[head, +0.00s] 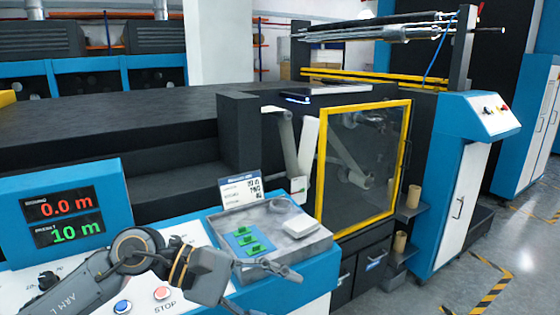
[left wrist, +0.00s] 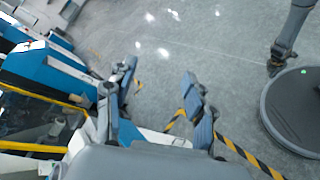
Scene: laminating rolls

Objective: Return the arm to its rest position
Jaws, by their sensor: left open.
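My left arm comes in from the left in the head view, over the control panel (head: 185,240) with its STOP button (head: 162,293). My left gripper (head: 272,268) is in front of the grey tray (head: 305,246) on the machine's near corner. In the left wrist view the two fingers of my left gripper (left wrist: 158,88) are spread apart, with only floor visible between them. It is open and empty.
The tray holds several green pieces (head: 243,229) and a white block (head: 300,226), with a label card (head: 241,190) behind. A yellow-framed door (head: 364,165) stands beyond. A display (head: 65,217) reads 0.0 m and 10 m. Grey floor (head: 500,255) is open at right.

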